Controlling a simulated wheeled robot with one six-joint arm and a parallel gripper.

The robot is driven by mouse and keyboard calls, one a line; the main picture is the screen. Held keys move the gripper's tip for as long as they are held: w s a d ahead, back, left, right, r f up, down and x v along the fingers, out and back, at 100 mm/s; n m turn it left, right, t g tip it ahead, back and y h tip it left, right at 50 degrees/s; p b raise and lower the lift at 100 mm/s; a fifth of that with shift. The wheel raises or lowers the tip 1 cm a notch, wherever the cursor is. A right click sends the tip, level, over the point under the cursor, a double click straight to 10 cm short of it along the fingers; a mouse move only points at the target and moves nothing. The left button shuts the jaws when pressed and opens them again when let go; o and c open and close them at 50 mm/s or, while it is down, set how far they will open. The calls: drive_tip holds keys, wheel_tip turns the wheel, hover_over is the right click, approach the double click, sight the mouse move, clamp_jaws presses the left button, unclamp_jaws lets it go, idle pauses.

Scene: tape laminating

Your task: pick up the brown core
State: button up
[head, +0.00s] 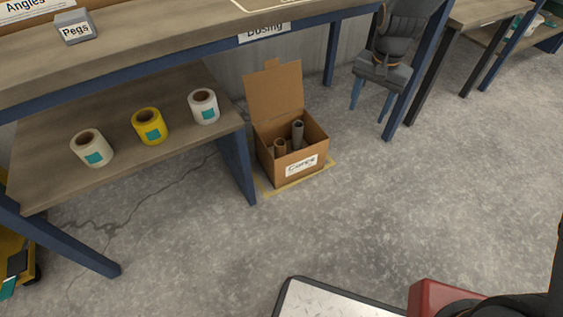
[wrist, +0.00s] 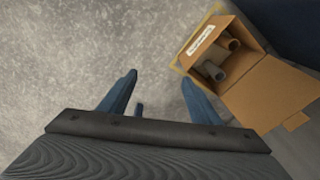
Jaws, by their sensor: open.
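The brown core (head: 279,147) stands in an open cardboard box (head: 310,163) labelled "Cores", to the left of a taller grey core (head: 298,130). Its lower part is hidden by the box wall. In the wrist view the brown core (wrist: 231,44) shows beyond the grey core (wrist: 212,70), at the upper right. My gripper (head: 368,114) is open and empty, its blue fingers pointing down, to the right of the box and apart from it. The spread fingers also show in the wrist view (wrist: 158,77), left of the box.
The raised box lid (head: 274,92) stands at the back of the box. A blue table leg (head: 237,165) is close on its left. A shelf (head: 60,185) holds two white rolls and a yellow roll. A tabletop (head: 160,45) overhangs behind. Floor in front is clear.

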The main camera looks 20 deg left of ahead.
drive_tip(key=w+a+f+b, duration=0.4)
drive_tip(key=a+f, duration=0.1)
drive_tip(key=f, duration=0.4)
drive_tip(key=m+b, duration=0.2)
hover_over(279, 141)
drive_tip(key=w+d, duration=0.3)
drive_tip(key=d, duration=0.4)
wheel_tip(279, 141, down, 13)
drive_tip(key=shift+m+g, duration=0.5)
drive_tip(key=shift+m, duration=0.2)
drive_tip(key=s+a+f, duration=0.1)
drive_tip(key=a+f, duration=0.1)
drive_tip(key=s+a+f, duration=0.1)
drive_tip(key=a+f, duration=0.1)
drive_tip(key=f, duration=0.1)
drive_tip(key=s+a+f, duration=0.1)
drive_tip(key=a+f, duration=0.1)
drive_tip(key=a, duration=0.1)
drive_tip(key=shift+f, duration=0.25)
drive_tip(key=shift+f+b, duration=0.7)
drive_tip(key=shift+f, duration=0.75)
drive_tip(key=f+b, duration=0.2)
drive_tip(key=f, duration=0.1)
drive_tip(key=f+b, duration=0.1)
drive_tip(key=f, duration=0.1)
drive_tip(key=shift+s+d, duration=0.1)
drive_tip(key=shift+d, duration=0.2)
drive_tip(key=shift+r, duration=0.1)
drive_tip(key=c, duration=1.1)
drive_tip(key=shift+r, duration=0.1)
